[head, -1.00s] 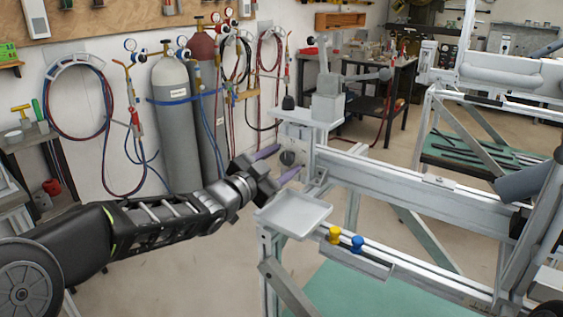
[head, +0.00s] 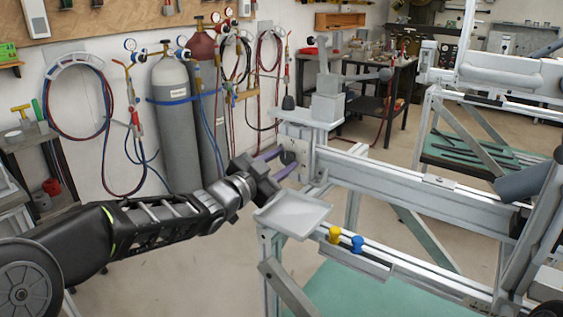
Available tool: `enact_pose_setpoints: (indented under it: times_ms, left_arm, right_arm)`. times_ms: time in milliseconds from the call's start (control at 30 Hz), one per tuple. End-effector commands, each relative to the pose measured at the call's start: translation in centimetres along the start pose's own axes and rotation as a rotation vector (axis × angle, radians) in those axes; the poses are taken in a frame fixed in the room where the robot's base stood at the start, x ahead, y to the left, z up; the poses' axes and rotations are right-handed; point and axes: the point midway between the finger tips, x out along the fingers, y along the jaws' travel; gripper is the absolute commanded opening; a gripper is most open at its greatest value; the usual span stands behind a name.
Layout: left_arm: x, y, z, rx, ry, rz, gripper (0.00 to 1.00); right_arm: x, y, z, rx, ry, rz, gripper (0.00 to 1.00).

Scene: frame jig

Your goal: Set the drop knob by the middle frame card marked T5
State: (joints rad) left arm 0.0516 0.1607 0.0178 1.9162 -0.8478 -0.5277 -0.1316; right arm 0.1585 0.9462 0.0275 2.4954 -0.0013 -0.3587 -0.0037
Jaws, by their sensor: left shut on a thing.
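The dark round drop knob (head: 288,157) sits on a pale plate (head: 304,157) at the left end of the frame jig. My left gripper (head: 281,162) reaches it from the left, its purple fingers shut on the knob from either side. The fingers hide part of the knob, and I cannot read its setting. A small pale card (head: 439,181) lies on the middle rail (head: 400,188); its marking is too small to read. I do not see my right gripper.
A shallow grey tray (head: 292,214) stands just below and right of the left gripper. Yellow (head: 335,234) and blue (head: 357,243) knobs sit on the lower rail. A clamp block (head: 327,105) stands above the drop knob. Gas cylinders (head: 175,125) stand behind.

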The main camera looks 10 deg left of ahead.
Motion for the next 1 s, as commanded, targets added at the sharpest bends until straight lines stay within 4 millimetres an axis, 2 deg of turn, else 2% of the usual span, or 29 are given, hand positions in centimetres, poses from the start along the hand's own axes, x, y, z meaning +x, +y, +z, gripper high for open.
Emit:
enact_pose_setpoints:
  times_ms: [267,467,1000]
  left_arm:
    - [0.0,0.1,0.2,0.031,0.000,0.000,0.00]
    - [0.0,0.2,0.3,0.114,0.001,-0.001,0.00]
    - [0.0,0.4,0.4,0.565,0.001,-0.001,0.00]
  right_arm:
    - [0.5,0.2,0.0,0.000,0.000,0.000,0.36]
    - [1.6,0.6,0.0,0.000,0.000,0.000,0.36]
    - [6.1,2.4,0.1,0.003,0.000,0.000,0.36]
